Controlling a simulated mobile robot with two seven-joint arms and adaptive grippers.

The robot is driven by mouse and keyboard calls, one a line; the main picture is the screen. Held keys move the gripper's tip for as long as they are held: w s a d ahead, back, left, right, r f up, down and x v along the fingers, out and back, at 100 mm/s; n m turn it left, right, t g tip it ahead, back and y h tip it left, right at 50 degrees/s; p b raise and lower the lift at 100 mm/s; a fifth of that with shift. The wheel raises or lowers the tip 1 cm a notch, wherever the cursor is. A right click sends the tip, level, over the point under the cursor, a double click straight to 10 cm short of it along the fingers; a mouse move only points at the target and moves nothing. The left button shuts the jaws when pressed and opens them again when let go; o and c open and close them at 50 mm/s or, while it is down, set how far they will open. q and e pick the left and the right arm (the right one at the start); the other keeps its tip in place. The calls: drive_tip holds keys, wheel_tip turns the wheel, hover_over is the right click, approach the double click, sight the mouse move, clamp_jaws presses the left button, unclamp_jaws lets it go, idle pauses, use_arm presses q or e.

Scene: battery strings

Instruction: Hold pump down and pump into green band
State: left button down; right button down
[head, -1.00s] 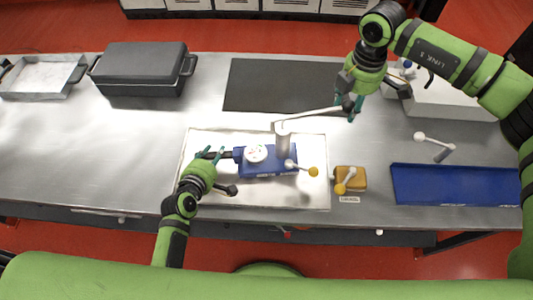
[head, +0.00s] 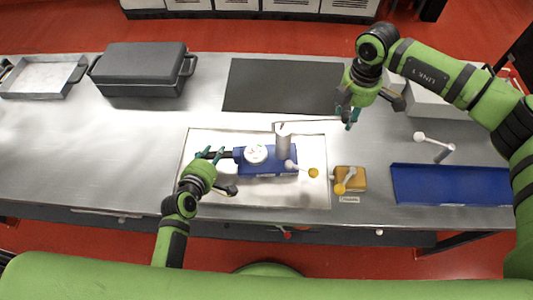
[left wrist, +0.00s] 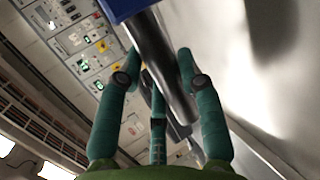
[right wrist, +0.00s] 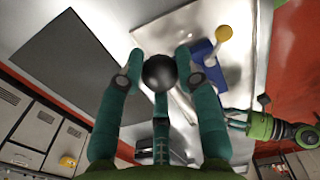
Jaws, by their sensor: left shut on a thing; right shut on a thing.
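The blue hand pump (head: 268,168) sits on a white tray (head: 190,150) on the steel bench. It has a round white gauge (head: 256,153), a grey cylinder (head: 283,143) and a long lever (head: 305,123). A green mark shows on the gauge; the needle is too small to read. My left gripper (head: 211,153) is shut on the dark bar at the pump's left side; the bar (left wrist: 160,60) lies between its fingers in the left wrist view. My right gripper (head: 350,117) is shut on the black knob (right wrist: 159,73) at the lever's end. The lever is about level.
A yellow block with a lever (head: 350,178) stands right of the tray, and a blue tray (head: 450,185) beyond it. A dark mat (head: 280,85) lies behind the pump. A lidded dark box (head: 140,70) stands back left. The bench's left front is clear.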

drive_tip(key=shift+s+f, duration=0.2)
drive_tip(key=shift+f, duration=0.2)
drive_tip(key=shift+a+f, duration=0.15)
drive_tip(key=shift+f, duration=0.85)
drive_tip(key=shift+a+f, duration=0.1)
drive_tip(key=shift+f, duration=0.85)
